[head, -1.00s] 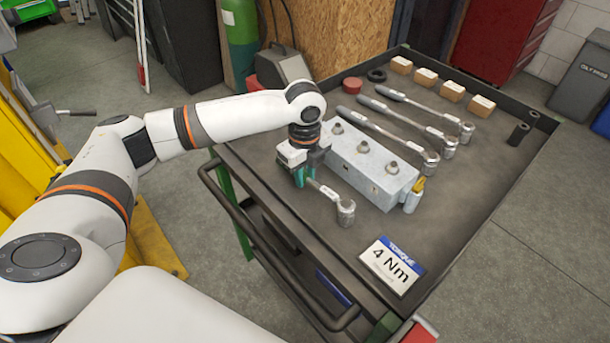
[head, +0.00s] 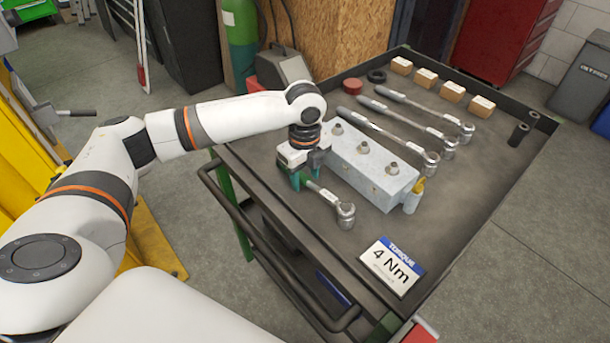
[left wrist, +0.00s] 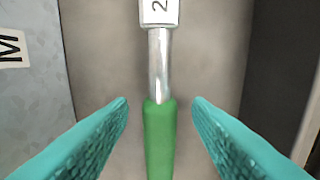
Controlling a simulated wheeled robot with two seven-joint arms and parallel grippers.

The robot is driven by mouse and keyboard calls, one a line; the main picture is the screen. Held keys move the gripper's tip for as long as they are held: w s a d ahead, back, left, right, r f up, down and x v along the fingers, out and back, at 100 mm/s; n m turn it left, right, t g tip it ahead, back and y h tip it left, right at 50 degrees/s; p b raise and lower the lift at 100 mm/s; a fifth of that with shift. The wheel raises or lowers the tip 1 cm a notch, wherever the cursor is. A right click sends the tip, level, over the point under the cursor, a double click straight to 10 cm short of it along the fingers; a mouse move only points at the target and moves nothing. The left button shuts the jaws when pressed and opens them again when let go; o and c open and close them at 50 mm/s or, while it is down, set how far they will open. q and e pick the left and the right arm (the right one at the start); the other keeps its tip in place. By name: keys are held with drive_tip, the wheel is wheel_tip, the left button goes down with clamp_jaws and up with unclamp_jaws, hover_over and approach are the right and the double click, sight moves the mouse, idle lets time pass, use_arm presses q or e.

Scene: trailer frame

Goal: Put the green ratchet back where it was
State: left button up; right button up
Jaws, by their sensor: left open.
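The green ratchet (head: 322,194) lies on the dark cart top in front of the grey metal block, its silver head (head: 346,214) toward the sign. In the left wrist view its green handle (left wrist: 159,140) and bright shaft run down the middle, with a white label marked 2 at the top. My left gripper (head: 303,180) is over the handle end. In the left wrist view its two teal fingers (left wrist: 160,103) are spread, one on each side of the handle, with a gap on both sides. My right gripper is not in view.
The grey block (head: 370,172) with several studs stands close beside the ratchet. A yellow-tipped bottle (head: 413,197) is at its end. A "4 Nm" sign (head: 392,266) lies nearer. The cart's edge (head: 262,205) is near the gripper.

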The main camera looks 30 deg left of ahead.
sight(305, 177)
use_arm(q)
wheel_tip(305, 177, up, 12)
drive_tip(key=p, duration=0.1)
drive_tip(key=shift+f, duration=0.2)
idle(0.4)
